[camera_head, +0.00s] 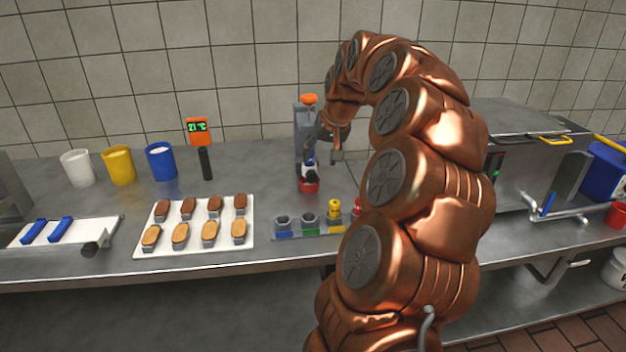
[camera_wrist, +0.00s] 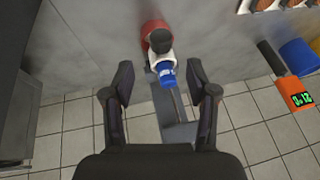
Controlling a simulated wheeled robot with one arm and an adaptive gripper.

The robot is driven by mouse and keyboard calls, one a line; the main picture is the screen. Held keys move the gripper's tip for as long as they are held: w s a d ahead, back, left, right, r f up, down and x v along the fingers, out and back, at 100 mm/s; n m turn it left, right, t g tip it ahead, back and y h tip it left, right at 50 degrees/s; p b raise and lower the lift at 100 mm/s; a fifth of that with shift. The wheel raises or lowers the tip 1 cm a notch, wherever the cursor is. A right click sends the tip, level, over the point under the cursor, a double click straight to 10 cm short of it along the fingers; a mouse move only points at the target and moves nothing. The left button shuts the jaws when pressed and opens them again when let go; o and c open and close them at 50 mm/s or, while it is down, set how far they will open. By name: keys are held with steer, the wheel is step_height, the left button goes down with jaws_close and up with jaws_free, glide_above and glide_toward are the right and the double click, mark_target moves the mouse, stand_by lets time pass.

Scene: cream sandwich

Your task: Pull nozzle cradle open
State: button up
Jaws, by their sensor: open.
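A grey upright stand (camera_head: 301,125) with an orange knob (camera_head: 309,99) on top stands at the back of the counter. Near its foot, a red round part (camera_head: 309,186) sits below a white and blue piece. In the wrist view, the red part (camera_wrist: 152,28) has a dark round piece at its middle, and the white and blue piece (camera_wrist: 167,74) lies against it. My gripper (camera_head: 323,156) is close to the stand's front. In the wrist view, my gripper (camera_wrist: 160,70) is open, its fingers apart on both sides of the blue piece. I cannot tell which part is the cradle.
A white tray (camera_head: 247,203) of small cakes lies left of the stand. A rack (camera_head: 308,232) with coloured nozzles is at the front edge. A thermometer (camera_head: 199,130), several cups and blue-handled tools are further left. A steel machine (camera_head: 520,165) stands right.

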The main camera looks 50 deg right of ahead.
mark_target(313, 173)
steer(key=x, duration=0.7)
steer(key=shift+w+f+p, duration=0.2)
steer(key=shift+p, duration=0.2)
jaws_close()
steer(key=shift+a, duration=0.1)
